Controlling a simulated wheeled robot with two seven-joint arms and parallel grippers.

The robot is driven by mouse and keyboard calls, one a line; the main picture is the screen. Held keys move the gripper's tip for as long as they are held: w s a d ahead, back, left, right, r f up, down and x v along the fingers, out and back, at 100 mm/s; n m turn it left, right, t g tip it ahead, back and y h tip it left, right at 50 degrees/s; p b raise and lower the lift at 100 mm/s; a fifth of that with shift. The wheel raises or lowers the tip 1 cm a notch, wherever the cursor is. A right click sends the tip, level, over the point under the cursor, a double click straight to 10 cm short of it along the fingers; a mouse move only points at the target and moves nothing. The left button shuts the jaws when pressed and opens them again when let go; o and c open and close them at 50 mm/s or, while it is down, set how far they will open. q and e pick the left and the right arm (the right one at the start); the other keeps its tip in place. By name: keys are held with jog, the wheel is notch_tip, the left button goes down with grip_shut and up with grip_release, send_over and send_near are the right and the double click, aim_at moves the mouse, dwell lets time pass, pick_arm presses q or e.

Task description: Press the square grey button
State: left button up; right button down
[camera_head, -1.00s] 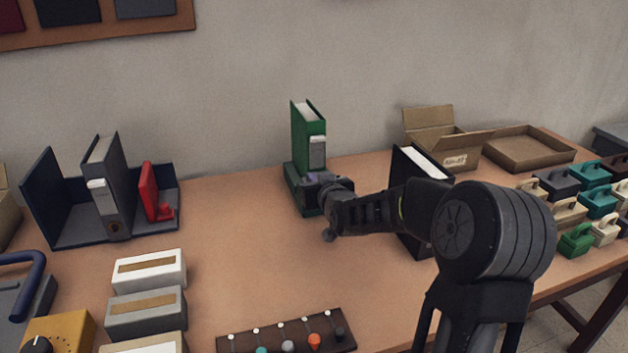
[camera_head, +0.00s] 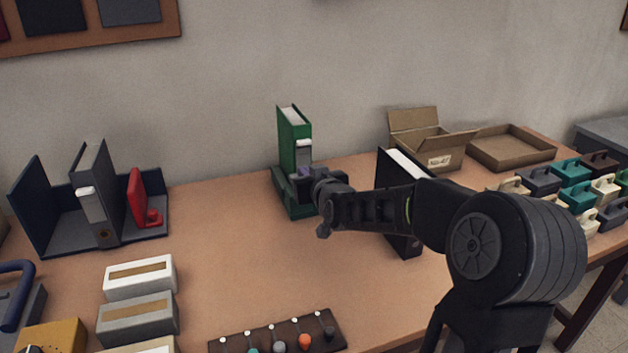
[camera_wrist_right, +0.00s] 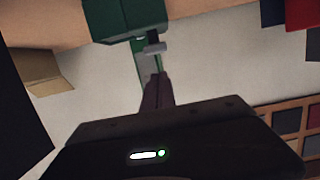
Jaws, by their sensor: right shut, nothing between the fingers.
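My right gripper (camera_head: 303,184) is shut and empty, its tips close to the front of a dark green stand (camera_head: 290,205) that holds an upright green binder (camera_head: 290,138). The wrist view shows the shut fingers (camera_wrist_right: 156,80) pointing at the green stand (camera_wrist_right: 105,18), with a small grey piece (camera_wrist_right: 152,49) just beyond the tips. I cannot tell whether this piece is the square grey button, or whether the fingers touch it. No other square grey button is clear. My left gripper is not in view.
A dark strip (camera_head: 322,326) of coloured knobs lies at the front. The middle of the table (camera_head: 235,250) is clear.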

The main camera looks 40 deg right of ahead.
jog(key=v, duration=0.6)
jog(key=shift+r, duration=0.15)
dwell(0.6)
